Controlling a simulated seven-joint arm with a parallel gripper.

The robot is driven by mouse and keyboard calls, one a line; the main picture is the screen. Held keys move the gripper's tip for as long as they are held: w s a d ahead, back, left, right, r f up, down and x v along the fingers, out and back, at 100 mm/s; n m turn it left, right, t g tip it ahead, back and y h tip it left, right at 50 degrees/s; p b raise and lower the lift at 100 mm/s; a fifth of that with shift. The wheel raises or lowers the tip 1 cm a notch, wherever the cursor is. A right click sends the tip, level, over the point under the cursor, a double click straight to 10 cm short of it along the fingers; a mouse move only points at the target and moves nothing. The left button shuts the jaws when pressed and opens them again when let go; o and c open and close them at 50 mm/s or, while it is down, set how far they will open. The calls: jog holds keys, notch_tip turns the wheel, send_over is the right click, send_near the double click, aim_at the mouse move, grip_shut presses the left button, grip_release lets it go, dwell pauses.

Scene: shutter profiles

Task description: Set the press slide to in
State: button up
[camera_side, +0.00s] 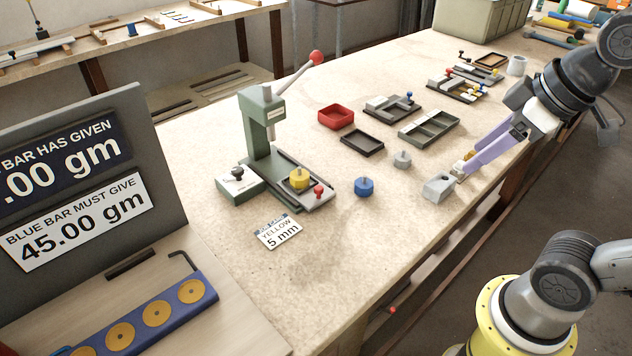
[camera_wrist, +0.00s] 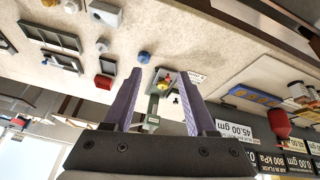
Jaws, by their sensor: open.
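The green press (camera_side: 258,130) stands at the left of the bench, its lever with a red ball raised. Its slide (camera_side: 322,201) is a flat plate at the front of the base, with a red knob (camera_side: 319,190) at its outer end. A yellow puck (camera_side: 300,180) sits on it, forward of the ram rather than under it. The press also shows small in the wrist view (camera_wrist: 153,108). My gripper (camera_side: 462,168) is open, with purple fingers, well right of the press near a grey block (camera_side: 438,188). In the wrist view its fingers (camera_wrist: 161,72) spread with nothing held between them.
A blue puck (camera_side: 364,187) and a grey puck (camera_side: 402,160) stand between my gripper and the press. A green box with a black knob (camera_side: 238,182) is left of the slide. Red and dark trays lie behind.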

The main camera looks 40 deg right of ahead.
jog(key=w+a+r+n+g, duration=0.1)
jog(key=w+r+n, duration=0.1)
jog(key=w+r, duration=0.35)
jog(key=n+g, duration=0.4)
send_over(318, 187)
notch_tip(318, 187, down, 11)
notch_tip(318, 187, down, 14)
jog(key=shift+s+f, duration=0.1)
jog(key=shift+c, duration=0.2)
grip_shut()
dwell(0.4)
